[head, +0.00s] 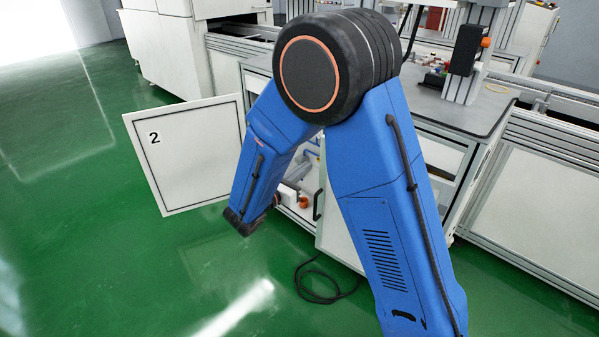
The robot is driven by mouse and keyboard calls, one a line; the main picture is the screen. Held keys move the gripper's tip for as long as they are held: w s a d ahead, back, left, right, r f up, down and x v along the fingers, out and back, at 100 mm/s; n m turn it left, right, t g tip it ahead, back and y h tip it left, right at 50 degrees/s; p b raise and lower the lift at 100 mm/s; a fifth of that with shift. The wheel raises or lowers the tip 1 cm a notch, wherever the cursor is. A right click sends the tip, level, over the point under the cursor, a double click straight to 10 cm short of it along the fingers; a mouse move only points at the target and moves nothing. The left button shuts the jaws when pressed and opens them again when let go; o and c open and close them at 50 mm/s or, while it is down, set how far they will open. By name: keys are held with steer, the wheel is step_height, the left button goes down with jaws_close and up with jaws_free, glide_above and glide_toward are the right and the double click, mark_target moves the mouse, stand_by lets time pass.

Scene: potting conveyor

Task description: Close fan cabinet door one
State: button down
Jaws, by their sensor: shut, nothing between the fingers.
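A white cabinet door marked 2 (190,160) stands swung open to the left of my arm, with a dark line around its edge. Another white door panel (341,228) with a black handle (318,205) shows low between my arm links. No number shows on it, and my upper arm covers much of it, so I cannot tell whether it is door one or how far open it is. My blue forearm reaches down in front of the cabinet opening. I cannot make out my gripper's fingers at its far end.
The grey worktop (505,122) carries small parts and a dark upright device. A conveyor frame (550,185) runs to the right. A black cable (318,297) lies coiled on the green floor below the cabinet. The floor (90,260) at left is clear.

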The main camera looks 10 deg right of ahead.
mark_target(321, 155)
steer(key=x, duration=0.9)
steer(key=shift+w+d, duration=0.3)
steer(key=w+d+g, duration=0.1)
steer(key=w, duration=0.1)
steer(key=w+d+m+g+h, duration=0.1)
steer(key=w+d, duration=0.1)
steer(key=shift+d+r+m+h, duration=0.15)
steer(key=shift+d+m+h, duration=0.15)
steer(key=shift+d, duration=0.05)
